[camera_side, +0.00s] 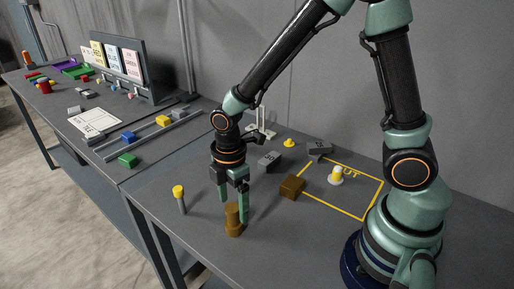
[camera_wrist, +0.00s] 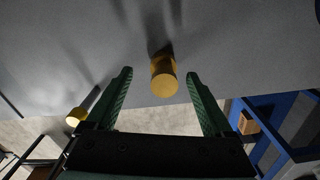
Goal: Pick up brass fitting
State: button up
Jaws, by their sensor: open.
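The brass fitting (camera_side: 233,220) stands upright on the grey bench near its front edge in the side view. In the wrist view, the brass fitting (camera_wrist: 164,78) shows its round top, roughly midway between the fingertips. My gripper (camera_side: 233,211) points down over it with its two green fingers spread. One finger is to the left of the fitting and the other is close along its right side. In the wrist view, my gripper (camera_wrist: 160,74) is open, with a visible gap between the fitting and each finger. I cannot tell how deep the fitting sits between the fingers.
A yellow-topped grey post (camera_side: 179,198) stands left of my gripper; its yellow top shows in the wrist view (camera_wrist: 76,116). A brown block (camera_side: 292,187) and a grey block (camera_side: 269,161) lie to the right. A white-and-yellow piece (camera_side: 337,176) stands inside a yellow outline.

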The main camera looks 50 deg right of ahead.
aim_at(233, 218)
jog(key=f, duration=0.3)
jog(key=shift+s+a+f, duration=0.25)
jog(key=shift+a, duration=0.1)
jog(key=shift+f, duration=0.65)
grip_shut()
